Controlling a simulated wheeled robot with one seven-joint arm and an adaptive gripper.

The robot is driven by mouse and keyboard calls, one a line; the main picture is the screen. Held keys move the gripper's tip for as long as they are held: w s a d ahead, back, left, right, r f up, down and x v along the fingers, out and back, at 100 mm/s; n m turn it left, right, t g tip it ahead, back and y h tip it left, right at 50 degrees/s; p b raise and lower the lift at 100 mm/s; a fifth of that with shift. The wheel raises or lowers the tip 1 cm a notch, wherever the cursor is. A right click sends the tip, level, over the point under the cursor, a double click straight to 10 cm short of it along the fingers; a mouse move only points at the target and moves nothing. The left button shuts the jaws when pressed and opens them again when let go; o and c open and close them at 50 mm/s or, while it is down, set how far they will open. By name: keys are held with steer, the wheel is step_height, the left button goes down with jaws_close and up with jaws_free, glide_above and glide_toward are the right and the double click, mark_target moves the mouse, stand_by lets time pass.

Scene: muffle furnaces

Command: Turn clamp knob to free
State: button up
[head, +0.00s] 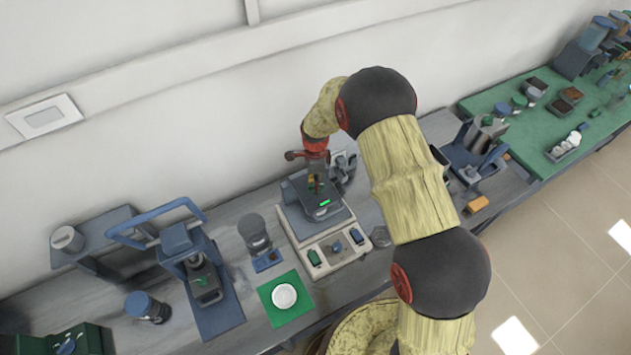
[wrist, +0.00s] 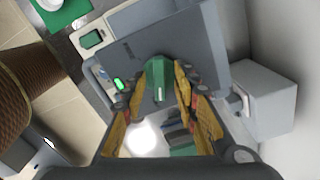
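The clamp knob (wrist: 158,80) is a green knob with a pale mark on its face, on the grey top of a bench device. My gripper (wrist: 161,72) points at it in the wrist view, one yellow finger on either side of the knob. The fingers are apart, and narrow gaps seem to show between them and the knob; firm contact is not visible. In the head view my gripper (head: 317,182) is over the grey device (head: 335,225), and the fingers largely hide the knob.
The device has a pale control panel (head: 340,250) and a lit green indicator (head: 325,203). A grey beaker-like item (head: 253,230) and a white dish (head: 284,296) on a green mat stand to its left. A blue-framed press (head: 185,250) stands further left. The wall is close behind.

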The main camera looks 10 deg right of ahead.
steer(key=c, duration=0.3)
steer(key=c, duration=0.4)
jaws_close()
